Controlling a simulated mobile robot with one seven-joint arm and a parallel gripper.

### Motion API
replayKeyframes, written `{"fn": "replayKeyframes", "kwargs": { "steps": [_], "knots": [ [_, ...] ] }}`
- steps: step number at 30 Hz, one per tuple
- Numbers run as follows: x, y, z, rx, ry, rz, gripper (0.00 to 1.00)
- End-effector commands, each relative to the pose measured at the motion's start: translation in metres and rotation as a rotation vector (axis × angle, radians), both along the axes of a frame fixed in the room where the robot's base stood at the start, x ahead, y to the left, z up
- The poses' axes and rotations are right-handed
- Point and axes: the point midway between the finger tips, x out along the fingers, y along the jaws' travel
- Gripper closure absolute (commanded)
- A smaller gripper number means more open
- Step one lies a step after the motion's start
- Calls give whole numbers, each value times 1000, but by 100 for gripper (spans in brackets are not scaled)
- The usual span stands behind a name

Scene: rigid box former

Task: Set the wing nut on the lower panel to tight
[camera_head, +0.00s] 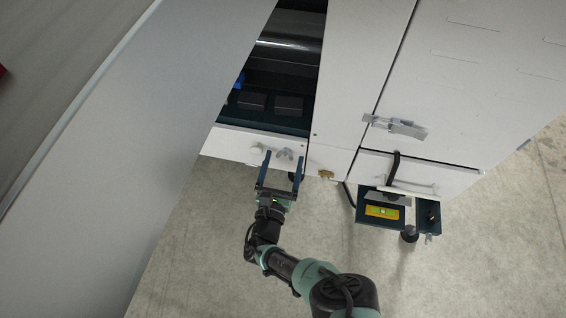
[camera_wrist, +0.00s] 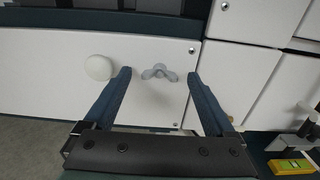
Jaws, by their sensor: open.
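The lower panel (camera_head: 238,142) is a white strip below the open bay of the machine. A grey wing nut (camera_head: 285,153) sits on it, and it also shows in the wrist view (camera_wrist: 158,73) with its two wings spread left and right. My gripper (camera_head: 283,165) is open and empty in front of the panel. In the wrist view its dark blue fingers (camera_wrist: 160,80) stand on either side of the wing nut, apart from it. I cannot tell how far the fingertips are from the panel.
A white round knob (camera_wrist: 98,67) is left of the wing nut, close to the left finger. A brass-coloured latch (camera_head: 325,174) is right of the panel. A dark tray (camera_head: 368,232) with a yellow level (camera_head: 382,212) juts out at right. A large grey door (camera_head: 120,130) fills the left.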

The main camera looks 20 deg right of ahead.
Motion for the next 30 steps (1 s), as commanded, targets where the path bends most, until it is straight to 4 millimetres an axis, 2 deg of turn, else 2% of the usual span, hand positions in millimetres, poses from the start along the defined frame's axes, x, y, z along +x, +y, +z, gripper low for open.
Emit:
{"fn": "replayKeyframes", "kwargs": {
  "steps": [2,15,16,23,30],
  "knots": [
    [0,0,0,0,0,0,14],
    [-1,0,0,0,0,-1,93],
    [-1,0,0,0,0,-1,96],
    [-1,0,-1,19,-11,-2,96],
    [-1,0,-1,111,-71,-4,96]
  ]
}}
